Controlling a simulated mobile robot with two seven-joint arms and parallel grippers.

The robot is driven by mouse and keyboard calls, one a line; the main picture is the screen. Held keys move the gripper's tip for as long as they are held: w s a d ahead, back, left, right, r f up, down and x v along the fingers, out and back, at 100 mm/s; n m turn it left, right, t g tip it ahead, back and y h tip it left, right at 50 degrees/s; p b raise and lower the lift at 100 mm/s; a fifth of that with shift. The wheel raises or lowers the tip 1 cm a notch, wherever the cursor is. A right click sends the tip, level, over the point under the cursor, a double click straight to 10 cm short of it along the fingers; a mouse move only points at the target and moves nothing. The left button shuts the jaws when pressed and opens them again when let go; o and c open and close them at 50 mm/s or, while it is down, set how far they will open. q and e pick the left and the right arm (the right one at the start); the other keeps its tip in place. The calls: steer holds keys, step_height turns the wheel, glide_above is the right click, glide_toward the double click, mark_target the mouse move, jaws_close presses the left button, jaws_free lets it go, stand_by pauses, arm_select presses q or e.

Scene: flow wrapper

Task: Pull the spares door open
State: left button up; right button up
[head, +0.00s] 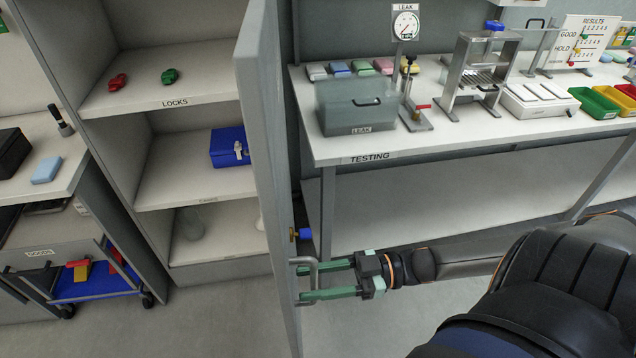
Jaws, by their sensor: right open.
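The spares door (264,130) is a tall grey panel. It stands swung open from the cabinet and shows nearly edge-on. Its metal bar handle (314,268) is on the right face, low down. My right gripper (304,284) is at the handle, with one green finger above and one below its lower part. The jaws are open, and the fingertips reach close to the door face. I cannot tell whether they touch the handle. A brass and blue lock part (301,234) sticks out above the handle. My left gripper is out of view.
The open cabinet holds red (118,81) and green locks (170,76) and a blue box (229,147). The testing bench (335,148) stands right of the door, with a leak tank (350,108) on it. A blue cart (95,284) is at lower left. Floor is clear before the cabinet.

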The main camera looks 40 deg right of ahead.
steer(key=shift+d, duration=0.1)
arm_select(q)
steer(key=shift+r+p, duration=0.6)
arm_select(e)
steer(key=v, duration=1.2)
steer(key=shift+s+d, duration=0.1)
steer(key=shift+d, duration=0.05)
